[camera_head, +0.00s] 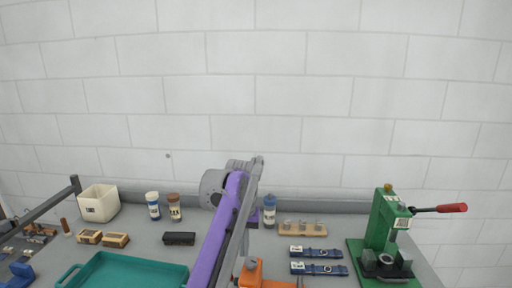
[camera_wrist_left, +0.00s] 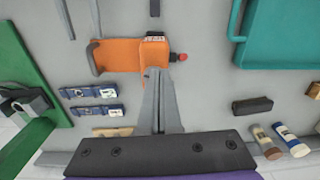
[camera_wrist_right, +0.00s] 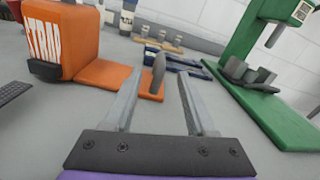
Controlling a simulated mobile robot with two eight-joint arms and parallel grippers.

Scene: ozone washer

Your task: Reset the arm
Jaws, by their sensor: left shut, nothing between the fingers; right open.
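My left arm (camera_head: 222,235), purple and grey, rises from the bottom edge and bends near the table's back. In the left wrist view my left gripper (camera_wrist_left: 159,78) is shut and empty, its fingertips close to the orange device (camera_wrist_left: 120,55); contact cannot be told. In the right wrist view my right gripper (camera_wrist_right: 160,85) is open. A grey upright post (camera_wrist_right: 158,70) on an orange base shows between and beyond its fingers. I cannot make out the right gripper in the head view. The green press (camera_head: 385,230) has a red-ended lever (camera_head: 452,208) pointing right.
A teal tray (camera_head: 130,272) is at front left. A wall closes the back.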

